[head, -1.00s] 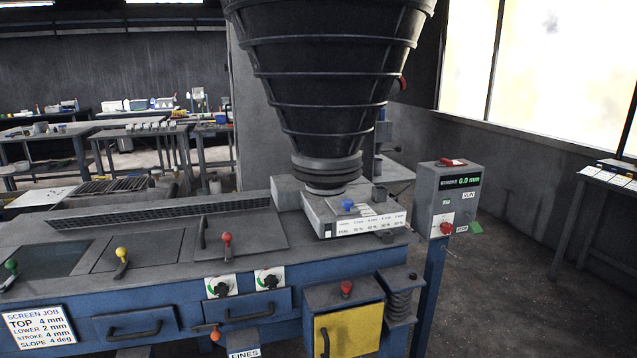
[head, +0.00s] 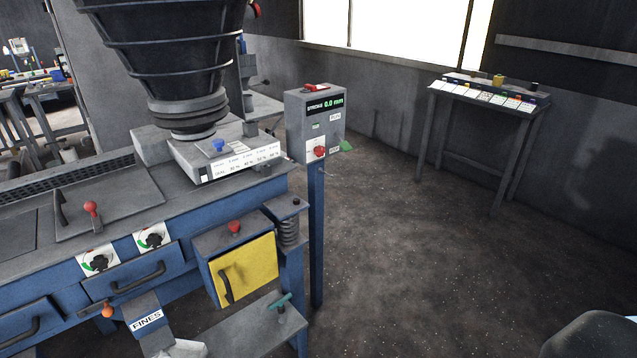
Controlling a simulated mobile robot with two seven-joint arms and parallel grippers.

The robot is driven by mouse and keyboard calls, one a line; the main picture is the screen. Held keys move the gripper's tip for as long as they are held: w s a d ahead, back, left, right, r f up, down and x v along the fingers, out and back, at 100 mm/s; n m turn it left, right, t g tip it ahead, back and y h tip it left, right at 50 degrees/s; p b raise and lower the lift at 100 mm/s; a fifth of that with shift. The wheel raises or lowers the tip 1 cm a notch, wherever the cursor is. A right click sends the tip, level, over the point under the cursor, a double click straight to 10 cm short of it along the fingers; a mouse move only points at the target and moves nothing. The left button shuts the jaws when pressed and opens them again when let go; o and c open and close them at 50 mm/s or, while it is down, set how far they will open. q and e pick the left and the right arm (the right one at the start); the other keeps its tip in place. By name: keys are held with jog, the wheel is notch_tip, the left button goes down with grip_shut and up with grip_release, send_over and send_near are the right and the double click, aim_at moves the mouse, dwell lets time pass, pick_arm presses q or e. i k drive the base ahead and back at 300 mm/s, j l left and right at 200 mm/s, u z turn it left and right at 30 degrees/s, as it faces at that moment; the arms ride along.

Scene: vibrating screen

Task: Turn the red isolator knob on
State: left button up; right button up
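A grey control box (head: 314,125) stands on a blue post right of the machine. Its display reads "STROKE 0.0 mm". A red knob (head: 320,152) sits low on its front, beside small labels that are hard to read. A red piece (head: 316,87) lies on top of the box. Another red knob (head: 234,227) stands on the cabinet with the yellow door. None of these carries a readable isolator label, so I cannot tell for certain which is the isolator or its setting.
The blue screen machine (head: 180,255) with its dark hopper (head: 170,50) fills the left. A green flap (head: 346,146) sticks out from the box's right side. A table with cards (head: 490,95) stands at the back right. The floor (head: 420,250) between is clear.

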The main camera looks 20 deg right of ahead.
aim_at(320, 150)
jog(key=i+l+z, duration=0.35)
jog(key=l, duration=0.25)
jog(key=i+l+z, duration=0.4)
jog(key=l, duration=0.2)
jog(key=i+l+z, duration=0.35)
jog(key=l, duration=0.1)
